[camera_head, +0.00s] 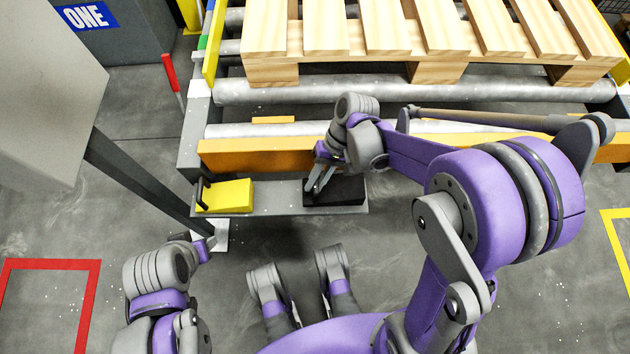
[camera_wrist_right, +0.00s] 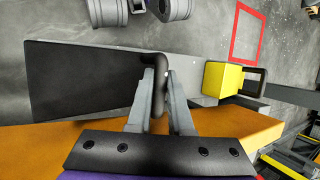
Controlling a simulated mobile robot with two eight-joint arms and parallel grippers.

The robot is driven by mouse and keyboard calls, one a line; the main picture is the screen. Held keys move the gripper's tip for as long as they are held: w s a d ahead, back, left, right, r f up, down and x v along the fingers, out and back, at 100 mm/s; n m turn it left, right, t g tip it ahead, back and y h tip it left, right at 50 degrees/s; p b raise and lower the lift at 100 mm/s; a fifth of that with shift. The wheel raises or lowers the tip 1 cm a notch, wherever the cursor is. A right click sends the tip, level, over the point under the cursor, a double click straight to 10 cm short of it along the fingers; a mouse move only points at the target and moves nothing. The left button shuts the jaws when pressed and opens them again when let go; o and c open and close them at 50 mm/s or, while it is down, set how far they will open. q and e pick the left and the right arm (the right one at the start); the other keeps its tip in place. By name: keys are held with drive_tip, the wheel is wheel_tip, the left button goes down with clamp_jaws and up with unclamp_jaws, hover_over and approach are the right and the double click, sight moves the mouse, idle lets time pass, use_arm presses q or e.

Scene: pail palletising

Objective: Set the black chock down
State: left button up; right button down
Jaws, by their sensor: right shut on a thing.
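The black chock (camera_head: 338,191) is at the right end of a grey shelf (camera_head: 275,207) in front of the conveyor. I cannot tell whether it touches the shelf or is just above it. My right gripper (camera_head: 316,187) is at its left end. In the right wrist view the black chock (camera_wrist_right: 85,85) lies left of my fingers (camera_wrist_right: 160,80), which are shut on its upright handle. My left gripper (camera_head: 207,241) is low at the left, below the shelf's left end and apart from the chock; its jaws are too small to read.
A yellow chock (camera_head: 226,195) with a black handle sits at the shelf's left end, with bare shelf between the two chocks. An orange beam (camera_head: 260,154) runs behind the shelf. A wooden pallet (camera_head: 380,30) lies on the rollers. A grey post (camera_head: 140,185) stands left.

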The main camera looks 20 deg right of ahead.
drive_tip(key=shift+f+b, duration=0.4)
drive_tip(key=shift+f, duration=0.25)
drive_tip(key=c, duration=0.8)
unclamp_jaws()
drive_tip(key=shift+c, duration=0.2)
